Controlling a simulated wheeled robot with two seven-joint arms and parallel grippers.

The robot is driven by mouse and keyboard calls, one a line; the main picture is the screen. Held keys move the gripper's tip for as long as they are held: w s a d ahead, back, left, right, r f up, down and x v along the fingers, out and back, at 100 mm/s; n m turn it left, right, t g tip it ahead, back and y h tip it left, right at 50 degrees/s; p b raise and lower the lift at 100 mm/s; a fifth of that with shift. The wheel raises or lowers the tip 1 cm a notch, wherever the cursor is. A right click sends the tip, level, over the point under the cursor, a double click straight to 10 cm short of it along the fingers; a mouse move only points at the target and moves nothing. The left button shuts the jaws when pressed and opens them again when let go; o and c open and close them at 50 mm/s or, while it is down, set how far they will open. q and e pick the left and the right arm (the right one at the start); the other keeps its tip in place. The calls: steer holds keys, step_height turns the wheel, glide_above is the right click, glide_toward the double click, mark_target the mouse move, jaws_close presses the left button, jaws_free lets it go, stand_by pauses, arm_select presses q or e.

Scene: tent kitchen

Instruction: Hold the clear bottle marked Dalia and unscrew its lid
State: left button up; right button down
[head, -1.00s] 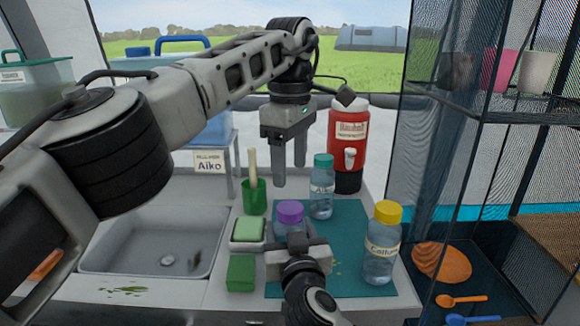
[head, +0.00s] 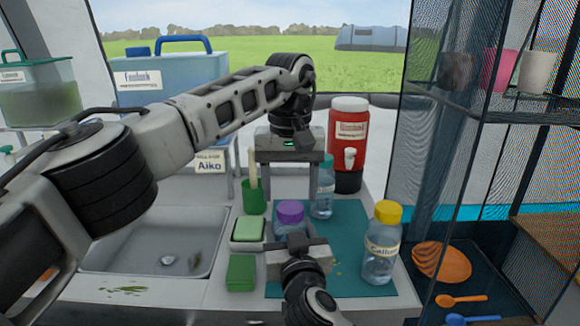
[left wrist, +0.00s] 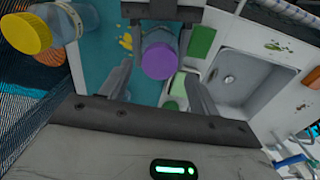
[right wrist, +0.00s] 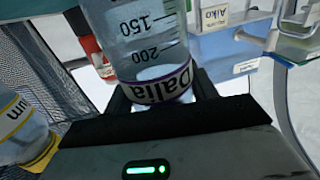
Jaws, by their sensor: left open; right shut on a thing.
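My right gripper (head: 297,243) is shut on the bottle's body from the front. In the right wrist view the Dalia label (right wrist: 157,88) shows between its fingers. My left gripper (head: 287,187) is open, pointing down above the lid. In the left wrist view the purple lid (left wrist: 159,61) lies between its spread fingers, near the tips, with no visible contact. The gap in height is hard to tell.
A teal-capped bottle (head: 322,200) stands close behind the left gripper. A yellow-capped bottle (head: 381,250) stands to the right. A green sponge (head: 248,229), a green cup with a brush (head: 253,198) and the sink (head: 150,240) are to the left. A red dispenser (head: 348,130) stands behind.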

mark_target(290, 207)
arm_select(q)
steer(key=shift+f, duration=1.55)
steer(key=shift+c, duration=0.3)
